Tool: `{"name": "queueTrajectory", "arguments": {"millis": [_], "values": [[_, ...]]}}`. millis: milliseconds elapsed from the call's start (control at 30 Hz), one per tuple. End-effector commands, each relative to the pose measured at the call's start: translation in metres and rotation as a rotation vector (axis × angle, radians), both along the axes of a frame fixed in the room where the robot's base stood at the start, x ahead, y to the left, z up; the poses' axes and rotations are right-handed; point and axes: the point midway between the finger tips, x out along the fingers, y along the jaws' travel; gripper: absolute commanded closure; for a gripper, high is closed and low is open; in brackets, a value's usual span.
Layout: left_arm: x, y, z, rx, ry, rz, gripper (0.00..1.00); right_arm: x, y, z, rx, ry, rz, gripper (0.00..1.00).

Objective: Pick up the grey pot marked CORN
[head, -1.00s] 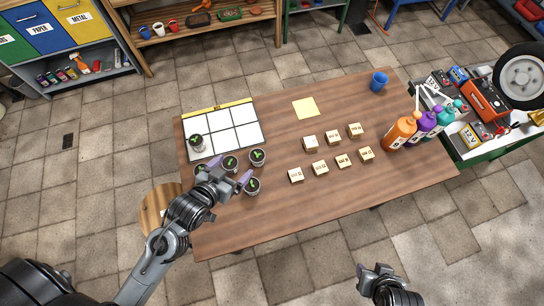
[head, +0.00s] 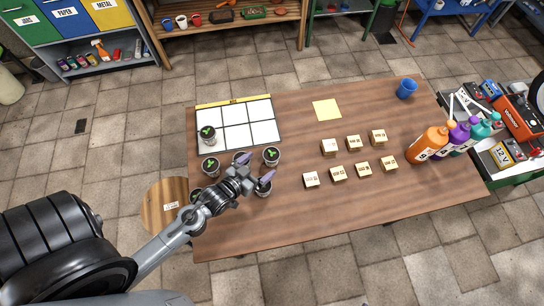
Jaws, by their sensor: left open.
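Several small grey pots with green sprouts stand at the left end of the wooden table. One pot (head: 208,136) is on the white grid board (head: 236,99). Others are in front of the board: a left pot (head: 211,168), a right pot (head: 271,156), a near pot (head: 263,190) and a partly covered middle pot (head: 241,158). Their labels are too small to read, so I cannot tell which is marked CORN. My left gripper (head: 256,168) is open above and among these pots, its purple-tipped fingers apart. It partly hides the middle and near pots. My right gripper is out of view.
Several lettered wooden blocks (head: 338,173) stand mid-table, with a yellow note (head: 327,109) behind. Bottles (head: 427,143) and a blue cup (head: 406,88) are at the right. A round stool (head: 166,206) is left of the table. The table's front middle is clear.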

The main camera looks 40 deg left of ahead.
Motion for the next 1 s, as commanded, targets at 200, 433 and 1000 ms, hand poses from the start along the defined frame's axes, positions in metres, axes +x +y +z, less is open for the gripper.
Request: {"name": "queueTrajectory", "arguments": {"millis": [200, 433, 1000], "values": [[0.010, 0.001, -0.002, 0.000, 0.000, 0.000, 0.05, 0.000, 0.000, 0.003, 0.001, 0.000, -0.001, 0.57], [0.036, 0.005, -0.009, 0.000, -0.001, 0.000, 0.05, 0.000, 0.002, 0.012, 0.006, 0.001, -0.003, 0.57], [0.053, 0.005, -0.020, 0.001, 0.001, 0.000, 0.19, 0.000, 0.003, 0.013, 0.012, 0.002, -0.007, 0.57]]}}
